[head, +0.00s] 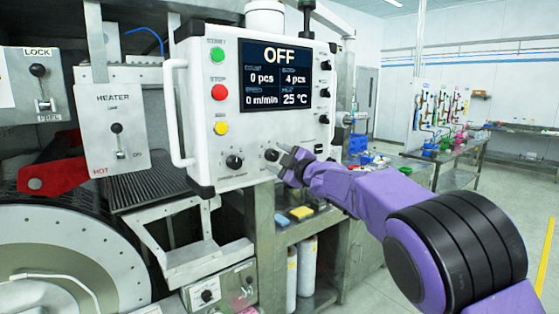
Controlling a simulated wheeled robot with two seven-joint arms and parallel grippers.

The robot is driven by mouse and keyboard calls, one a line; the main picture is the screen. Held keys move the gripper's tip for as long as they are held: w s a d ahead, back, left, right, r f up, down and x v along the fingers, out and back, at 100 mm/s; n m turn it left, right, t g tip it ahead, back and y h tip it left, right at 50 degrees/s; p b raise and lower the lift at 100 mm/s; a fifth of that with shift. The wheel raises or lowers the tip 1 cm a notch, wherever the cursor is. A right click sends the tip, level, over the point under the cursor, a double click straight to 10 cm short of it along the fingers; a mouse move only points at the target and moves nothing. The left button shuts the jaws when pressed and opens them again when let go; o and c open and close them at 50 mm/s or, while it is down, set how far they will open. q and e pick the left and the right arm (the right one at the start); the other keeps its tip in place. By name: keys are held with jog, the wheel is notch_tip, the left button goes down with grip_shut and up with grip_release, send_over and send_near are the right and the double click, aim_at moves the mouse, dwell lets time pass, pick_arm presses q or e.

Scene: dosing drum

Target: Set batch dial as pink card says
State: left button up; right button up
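A white control panel (200,135) shows OFF on its screen (276,77), with 0 pcs, 4 pcs, 0 m/min and 25 °C below. Two black dials sit side by side at the panel's bottom: a left dial (234,161) and a right dial (271,155). Their labels are too small to read, so I cannot tell which is the batch dial. My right gripper (278,161) is at the right dial, its fingers apart; whether they touch it is unclear. I make out no pink card. My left gripper is out of view.
Green, red and yellow buttons (219,92) line the panel's left side, beside a white handle (176,115). More black knobs (325,92) run down its right edge. A heater box (112,125) with a lever hangs at left. A perforated drum (70,260) is below it.

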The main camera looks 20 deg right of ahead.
jog(key=shift+s+f, duration=0.1)
jog(key=shift+s, duration=0.1)
jog(key=b+v, duration=0.4)
jog(key=v, duration=0.6)
jog(key=shift+b, duration=0.3)
jog(key=shift+s+d, duration=0.1)
jog(key=shift+d, duration=0.05)
